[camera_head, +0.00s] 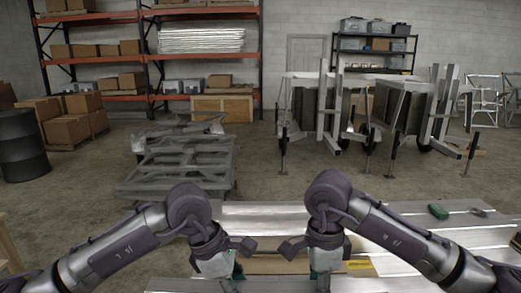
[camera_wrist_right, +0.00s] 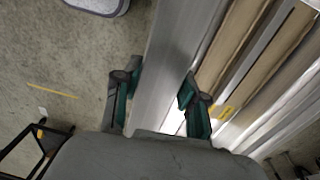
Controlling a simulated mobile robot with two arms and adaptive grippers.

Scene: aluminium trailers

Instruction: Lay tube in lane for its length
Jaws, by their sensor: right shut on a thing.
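In the right wrist view, a wide silver aluminium tube (camera_wrist_right: 168,65) runs lengthwise between the green fingers of my right gripper (camera_wrist_right: 155,92), which is shut on it. The tube's far end is out of frame. Beside it on the right, brown lanes (camera_wrist_right: 232,45) lie between silver ridges; the tube appears alongside them, and its height over them is unclear. In the head view, my right gripper (camera_head: 322,282) and my left gripper (camera_head: 228,283) point down over the bench (camera_head: 265,215) at the bottom edge. The left fingers are mostly cut off.
A green object (camera_head: 438,211) lies on the bench at right, and a yellow label (camera_head: 360,265) shows near my right gripper. Grey frames (camera_head: 178,165) stand on the floor beyond. Trailer frames (camera_head: 330,115) stand at back right, a dark drum (camera_head: 22,145) at left.

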